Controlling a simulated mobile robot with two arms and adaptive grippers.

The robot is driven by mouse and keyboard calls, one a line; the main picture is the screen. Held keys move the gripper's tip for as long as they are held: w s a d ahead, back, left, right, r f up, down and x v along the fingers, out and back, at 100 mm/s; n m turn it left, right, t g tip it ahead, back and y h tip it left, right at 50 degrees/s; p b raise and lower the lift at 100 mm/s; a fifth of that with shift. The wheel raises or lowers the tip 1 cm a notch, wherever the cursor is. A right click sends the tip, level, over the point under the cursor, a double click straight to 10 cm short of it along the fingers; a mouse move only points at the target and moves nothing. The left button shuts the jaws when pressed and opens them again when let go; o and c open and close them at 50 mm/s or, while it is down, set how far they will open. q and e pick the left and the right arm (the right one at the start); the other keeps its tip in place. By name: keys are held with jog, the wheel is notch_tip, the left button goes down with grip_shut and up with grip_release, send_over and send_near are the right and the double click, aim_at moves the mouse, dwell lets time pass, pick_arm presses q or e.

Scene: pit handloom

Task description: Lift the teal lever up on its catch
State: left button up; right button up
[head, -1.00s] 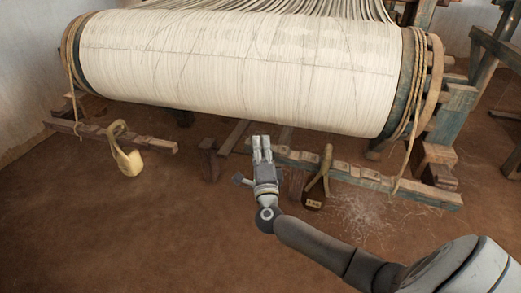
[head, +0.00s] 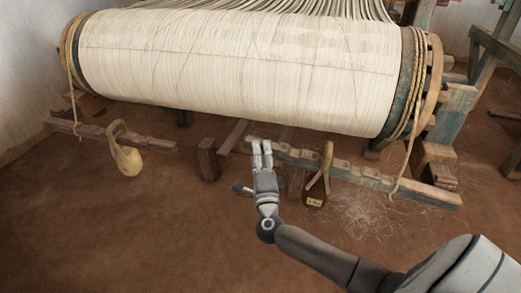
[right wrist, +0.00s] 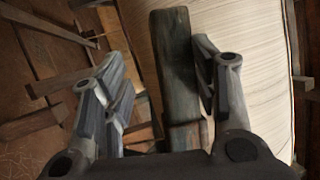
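The teal lever (head: 350,172) is a worn, notched wooden bar low in front of the big warp roller, slanting down to the right. My right gripper (head: 261,145) is at its left end, with the fingers pointing away from me. In the right wrist view a blue-grey bar (right wrist: 170,50), apparently the lever, lies between the two fingers of the gripper (right wrist: 158,80). The fingers stand apart; the right one is close beside the bar and a gap shows on the left. I cannot tell whether they touch it. I cannot make out the catch for certain. My left gripper is out of view.
A dark weight (head: 314,197) hangs by a loop from the lever, right of my gripper. A rope (head: 405,160) runs down to its right part. A brown bar (head: 150,145) with a pale weight (head: 128,160) is at left. The warp roller (head: 240,70) is just above. The front floor is clear.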

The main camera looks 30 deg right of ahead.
jog(key=v, duration=0.9)
jog(key=shift+s+a, duration=0.15)
jog(key=shift+s, duration=0.2)
jog(key=shift+f, duration=0.1)
jog(key=shift+c, duration=0.4)
